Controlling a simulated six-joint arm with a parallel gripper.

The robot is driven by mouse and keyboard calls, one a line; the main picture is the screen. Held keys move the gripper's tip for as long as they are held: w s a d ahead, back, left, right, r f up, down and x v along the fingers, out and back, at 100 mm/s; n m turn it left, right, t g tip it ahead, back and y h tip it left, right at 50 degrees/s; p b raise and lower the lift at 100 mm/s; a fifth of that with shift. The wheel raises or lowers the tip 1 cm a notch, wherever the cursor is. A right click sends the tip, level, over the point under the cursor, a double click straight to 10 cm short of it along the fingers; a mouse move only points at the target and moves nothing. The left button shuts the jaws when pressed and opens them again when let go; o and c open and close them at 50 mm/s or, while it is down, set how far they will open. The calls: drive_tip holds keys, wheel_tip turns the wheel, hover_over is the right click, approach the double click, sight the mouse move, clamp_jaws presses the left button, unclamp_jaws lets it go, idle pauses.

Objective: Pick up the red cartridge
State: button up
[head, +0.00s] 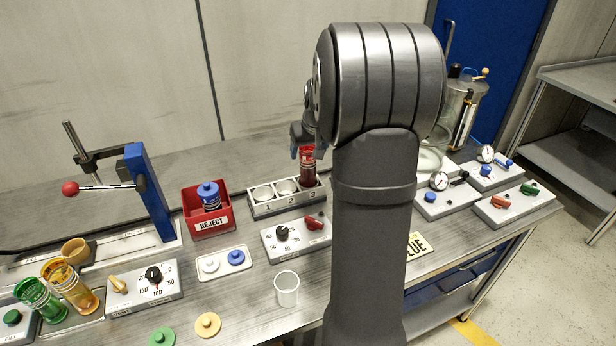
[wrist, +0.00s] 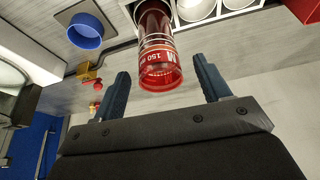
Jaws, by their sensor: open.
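The red cartridge (head: 308,170) stands upright in slot 3 of the grey numbered rack (head: 262,210) in the head view. In the wrist view the red cartridge (wrist: 156,48) shows white markings and a clear red rim. My gripper (head: 306,149) is at the cartridge's upper end in the head view, partly hidden by my own arm. In the wrist view my gripper (wrist: 165,86) is open, with one finger to each side of the cartridge's rim. Clear gaps show between the rim and both fingers, and nothing is held.
Slots 1 and 2 look empty. A red REJECT bin (head: 208,222) holding a blue-capped cartridge stands left of the rack. A blue-posted lever press (head: 150,190) stands further left. My arm hides part of the bench.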

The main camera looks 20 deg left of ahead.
sight(308, 171)
drive_tip(key=x, duration=0.5)
drive_tip(key=shift+w, duration=0.15)
drive_tip(key=c, duration=1.5)
drive_tip(key=shift+r, duration=0.15)
